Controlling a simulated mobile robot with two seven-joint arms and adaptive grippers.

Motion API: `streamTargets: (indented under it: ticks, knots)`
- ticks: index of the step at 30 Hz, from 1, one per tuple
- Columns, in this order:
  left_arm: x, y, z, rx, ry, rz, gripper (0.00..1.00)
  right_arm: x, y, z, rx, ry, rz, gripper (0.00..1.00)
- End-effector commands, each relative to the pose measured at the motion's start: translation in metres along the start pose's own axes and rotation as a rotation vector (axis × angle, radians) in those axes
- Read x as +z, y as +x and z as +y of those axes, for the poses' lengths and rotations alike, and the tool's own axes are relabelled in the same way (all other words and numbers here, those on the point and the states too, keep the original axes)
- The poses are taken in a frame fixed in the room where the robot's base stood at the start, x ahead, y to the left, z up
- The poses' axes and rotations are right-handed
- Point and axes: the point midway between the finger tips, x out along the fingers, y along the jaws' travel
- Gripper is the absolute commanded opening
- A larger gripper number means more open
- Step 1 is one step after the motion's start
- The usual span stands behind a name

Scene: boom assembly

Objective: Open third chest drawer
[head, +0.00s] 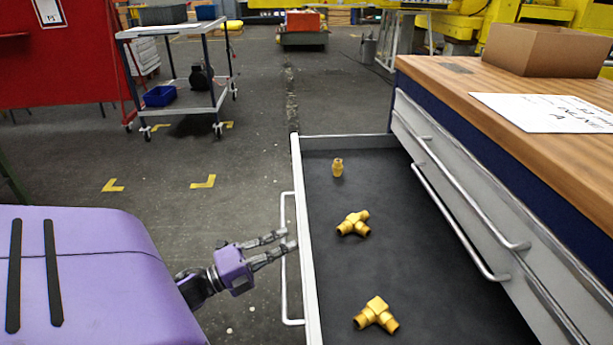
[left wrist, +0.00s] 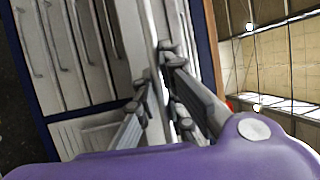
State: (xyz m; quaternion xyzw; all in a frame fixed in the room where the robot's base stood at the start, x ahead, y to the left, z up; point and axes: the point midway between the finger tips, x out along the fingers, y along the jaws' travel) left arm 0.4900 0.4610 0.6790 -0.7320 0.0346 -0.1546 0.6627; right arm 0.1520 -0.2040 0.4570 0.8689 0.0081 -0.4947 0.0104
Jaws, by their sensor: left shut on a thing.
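The chest (head: 570,248) stands at the right under a wooden top. One drawer (head: 420,215) is pulled far out to the left, with a dark floor. Its long bar handle (head: 285,290) is on the outer side of the pale drawer front (head: 303,215). My left gripper (head: 288,240) reaches in from the left and is shut on this handle near its middle. In the left wrist view the gripper fingers (left wrist: 158,72) are close together against the pale drawer edge. The exact contact is hard to see there. My right gripper is not in view.
Brass fittings (head: 337,168), (head: 354,223), (head: 377,315) lie apart in the open drawer. Closed drawers with bar handles (head: 455,225) sit above it. A cardboard box (head: 545,50) and paper sheet (head: 548,112) lie on the worktop (head: 445,90). A cart (head: 175,70) stands back left; nearby floor is clear.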

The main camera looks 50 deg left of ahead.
Motion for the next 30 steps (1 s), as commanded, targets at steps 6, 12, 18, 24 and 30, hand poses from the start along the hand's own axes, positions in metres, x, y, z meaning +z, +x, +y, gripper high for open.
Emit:
streamTargets:
  ticks: [6,12,18,24,30]
  knots:
    - [0.007,-0.018,-0.002,0.002,-0.006,-0.002,0.00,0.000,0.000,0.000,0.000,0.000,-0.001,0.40]
    - [0.009,-0.022,-0.003,0.002,-0.006,-0.001,0.00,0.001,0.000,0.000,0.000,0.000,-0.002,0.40]
    - [0.009,-0.022,-0.003,0.002,-0.005,-0.001,0.00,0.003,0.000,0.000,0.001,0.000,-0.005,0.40]
    - [0.009,-0.022,-0.003,0.002,-0.004,-0.001,0.26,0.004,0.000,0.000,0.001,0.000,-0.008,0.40]
    - [0.009,-0.021,-0.004,0.001,-0.002,0.000,0.28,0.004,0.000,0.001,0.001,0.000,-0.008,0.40]
